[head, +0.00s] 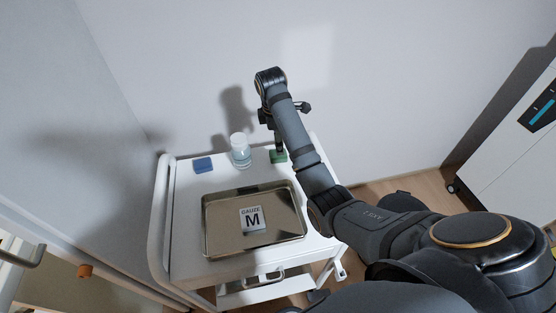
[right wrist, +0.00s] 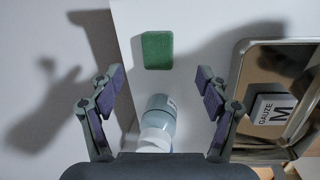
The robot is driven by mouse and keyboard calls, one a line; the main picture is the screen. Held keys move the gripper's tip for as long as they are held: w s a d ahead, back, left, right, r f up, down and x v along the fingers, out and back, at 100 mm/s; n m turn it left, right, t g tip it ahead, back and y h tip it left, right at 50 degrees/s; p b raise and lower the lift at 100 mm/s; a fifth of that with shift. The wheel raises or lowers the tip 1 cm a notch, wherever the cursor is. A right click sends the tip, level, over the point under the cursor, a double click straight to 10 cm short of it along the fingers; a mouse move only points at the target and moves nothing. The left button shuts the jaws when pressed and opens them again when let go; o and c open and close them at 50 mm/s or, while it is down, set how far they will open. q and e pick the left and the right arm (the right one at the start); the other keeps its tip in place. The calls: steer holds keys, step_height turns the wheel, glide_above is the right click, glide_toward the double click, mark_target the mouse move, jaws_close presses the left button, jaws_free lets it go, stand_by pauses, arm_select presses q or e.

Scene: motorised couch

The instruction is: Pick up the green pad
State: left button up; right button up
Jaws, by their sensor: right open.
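The green pad (head: 278,156) lies on the white cart top near its back right corner, partly hidden behind my right arm in the head view. In the right wrist view the whole green pad (right wrist: 158,50) shows, lying flat just beyond the fingertips and between their lines. My right gripper (right wrist: 160,80) is open and empty, its two fingers spread wide. In the head view my right gripper (head: 278,142) points down close above the pad, mostly hidden by the arm. My left gripper is in neither view.
A clear bottle with a white cap (head: 239,150) stands left of the green pad, and a blue pad (head: 203,165) lies further left. A metal tray (head: 222,247) holding a gauze pack (head: 252,219) fills the front. The cart's rail (head: 160,215) and wall are close.

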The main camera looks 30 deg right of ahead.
steer(key=f, duration=0.2)
steer(key=b, duration=0.1)
steer(key=shift+w+d+f, duration=0.15)
steer(key=shift+w+f, duration=0.1)
steer(key=shift+f, duration=0.15)
steer(key=shift+w+f, duration=0.15)
steer(key=shift+f, duration=0.4)
steer(key=f, duration=0.3)
steer(key=shift+w+d+f, duration=0.1)
steer(key=shift+w+f, duration=0.15)
steer(key=shift+f, duration=0.1)
steer(key=shift+w+f, duration=0.1)
steer(key=shift+f, duration=0.05)
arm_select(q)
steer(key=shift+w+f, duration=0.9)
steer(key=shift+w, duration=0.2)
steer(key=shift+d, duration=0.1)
arm_select(e)
steer(key=c, duration=1)
